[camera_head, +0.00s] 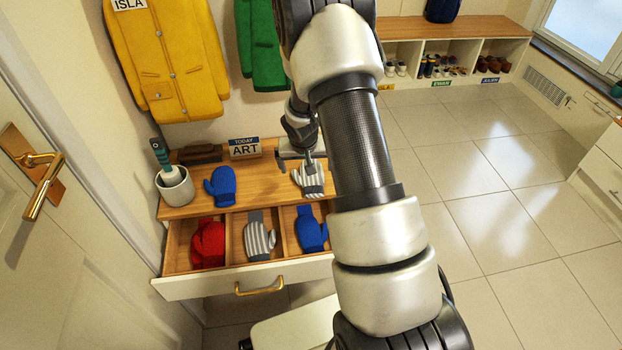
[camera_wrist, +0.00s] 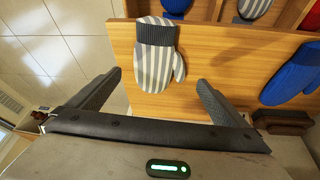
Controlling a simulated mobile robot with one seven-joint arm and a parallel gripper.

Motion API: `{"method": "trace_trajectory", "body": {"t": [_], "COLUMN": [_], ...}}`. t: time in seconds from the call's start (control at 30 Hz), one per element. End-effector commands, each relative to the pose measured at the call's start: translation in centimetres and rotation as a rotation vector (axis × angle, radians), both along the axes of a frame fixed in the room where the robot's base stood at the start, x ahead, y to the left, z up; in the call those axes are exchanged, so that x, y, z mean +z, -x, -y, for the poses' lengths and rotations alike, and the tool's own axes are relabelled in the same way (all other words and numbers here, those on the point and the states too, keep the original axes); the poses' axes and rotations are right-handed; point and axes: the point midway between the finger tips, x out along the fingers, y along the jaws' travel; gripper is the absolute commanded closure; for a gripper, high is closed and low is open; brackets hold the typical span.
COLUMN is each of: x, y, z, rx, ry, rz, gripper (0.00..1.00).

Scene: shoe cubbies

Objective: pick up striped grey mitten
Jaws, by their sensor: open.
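A striped grey mitten (camera_head: 309,186) with white stripes lies on the wooden cabinet top (camera_head: 265,178), partly covered by my gripper (camera_head: 308,160). In the wrist view this mitten (camera_wrist: 157,62) lies flat with its dark grey cuff toward the drawer, its body between and ahead of the fingertips. My gripper (camera_wrist: 158,77) is open and empty above it; I cannot tell the exact height. A second striped grey mitten (camera_head: 259,241) lies in the middle compartment of the open drawer, and its edge shows in the wrist view (camera_wrist: 252,9).
A blue mitten (camera_head: 220,186) lies on the cabinet top. The drawer (camera_head: 215,286) also holds a red mitten (camera_head: 208,244) and another blue mitten (camera_head: 311,230). A grey cup (camera_head: 175,187) and an ART sign (camera_head: 244,147) stand on top. Coats hang above.

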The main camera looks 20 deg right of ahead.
Motion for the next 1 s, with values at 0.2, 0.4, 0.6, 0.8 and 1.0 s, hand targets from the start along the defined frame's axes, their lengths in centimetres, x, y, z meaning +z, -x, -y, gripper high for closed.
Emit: {"method": "trace_trajectory", "body": {"t": [0.2,0.4,0.6,0.8,1.0], "x": [-3.3,-4.0,-3.9,-3.9,-3.9], "y": [-1.4,-1.8,-1.8,-1.8,-1.8], "z": [0.7,0.8,0.8,0.8,0.8], "rx": [0.000,-0.001,0.000,0.000,0.000], "ry": [0.000,-0.001,0.000,0.000,0.000], "rz": [-0.003,-0.001,-0.001,-0.001,-0.001], "gripper": [0.02,0.02,0.09,0.42,0.45]}}
